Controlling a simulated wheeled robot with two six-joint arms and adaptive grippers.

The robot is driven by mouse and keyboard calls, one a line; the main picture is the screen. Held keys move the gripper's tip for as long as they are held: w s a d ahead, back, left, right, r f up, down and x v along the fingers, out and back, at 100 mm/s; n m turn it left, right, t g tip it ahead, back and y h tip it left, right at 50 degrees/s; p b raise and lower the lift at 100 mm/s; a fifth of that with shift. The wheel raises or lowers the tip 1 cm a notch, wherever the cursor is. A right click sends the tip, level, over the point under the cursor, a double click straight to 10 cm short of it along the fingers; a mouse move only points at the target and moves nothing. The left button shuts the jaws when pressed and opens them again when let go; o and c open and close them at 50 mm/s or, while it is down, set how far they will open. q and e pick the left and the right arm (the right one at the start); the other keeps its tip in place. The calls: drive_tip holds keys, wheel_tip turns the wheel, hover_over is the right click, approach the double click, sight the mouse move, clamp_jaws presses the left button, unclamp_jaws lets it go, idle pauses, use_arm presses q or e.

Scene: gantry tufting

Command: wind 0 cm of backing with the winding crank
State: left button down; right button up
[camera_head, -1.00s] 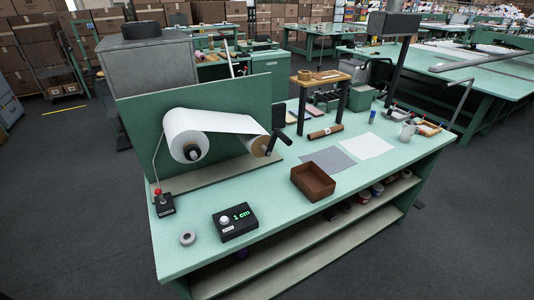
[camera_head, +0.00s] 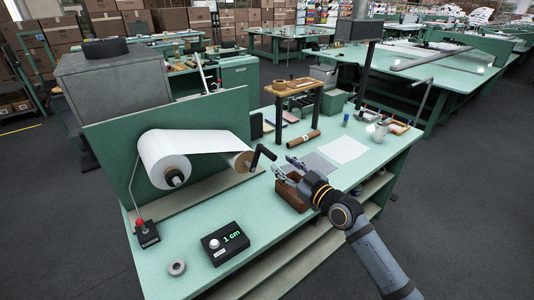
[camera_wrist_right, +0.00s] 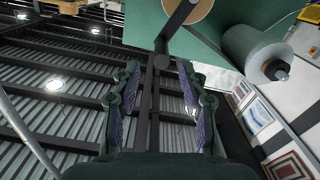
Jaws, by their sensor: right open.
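The black winding crank (camera_head: 264,151) sits at the right end of the take-up roller (camera_head: 238,160) on the green stand. White backing runs from the big supply roll (camera_head: 165,155) to that roller. In the right wrist view, the crank (camera_wrist_right: 178,22) and a wooden roller end (camera_wrist_right: 196,8) show beyond the open fingers (camera_wrist_right: 157,80). My left gripper is not in view.
A brown box (camera_head: 290,195) lies partly hidden under my right gripper. A red-knobbed switch (camera_head: 143,230) and a grey tape ring (camera_head: 177,268) are at the front left. A white sheet (camera_head: 343,149) and a small wooden stand (camera_head: 293,88) are farther right and back.

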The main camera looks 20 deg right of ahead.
sight(267, 153)
drive_tip(key=p+x, duration=0.1)
drive_tip(key=x, duration=0.8)
drive_tip(key=shift+f+p, duration=0.1)
drive_tip(key=shift+p, duration=0.2)
clamp_jaws()
